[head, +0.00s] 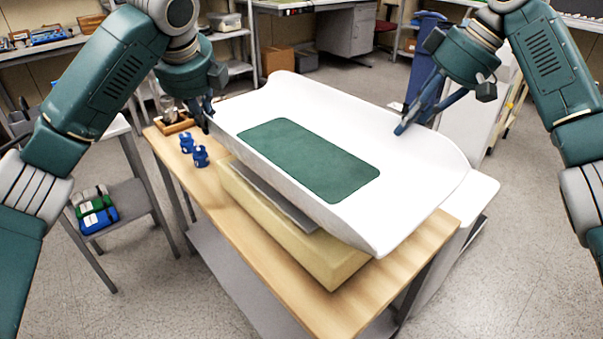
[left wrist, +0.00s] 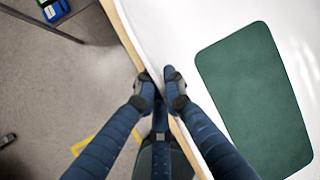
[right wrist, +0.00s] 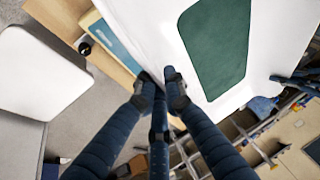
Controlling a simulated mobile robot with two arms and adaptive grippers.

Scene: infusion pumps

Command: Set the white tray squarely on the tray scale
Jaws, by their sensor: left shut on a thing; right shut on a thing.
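The white tray (head: 420,165), curved up at its ends with a green mat (head: 310,158) in its middle, is over the tray scale (head: 290,240). The scale is a cream box with a grey plate (head: 275,195) partly showing under the tray's near-left side. A gap shows there; the far side is hidden. My left gripper (head: 207,116) is shut on the tray's left rim, also seen in the left wrist view (left wrist: 160,88). My right gripper (head: 403,128) is shut on the opposite rim at the far right, also seen in the right wrist view (right wrist: 161,90).
The scale stands on a wooden-topped table (head: 245,270). Blue clip-like pieces (head: 200,156) and a small wooden box (head: 172,124) are at its left end. A white surface (head: 482,190) is beside the table's right side.

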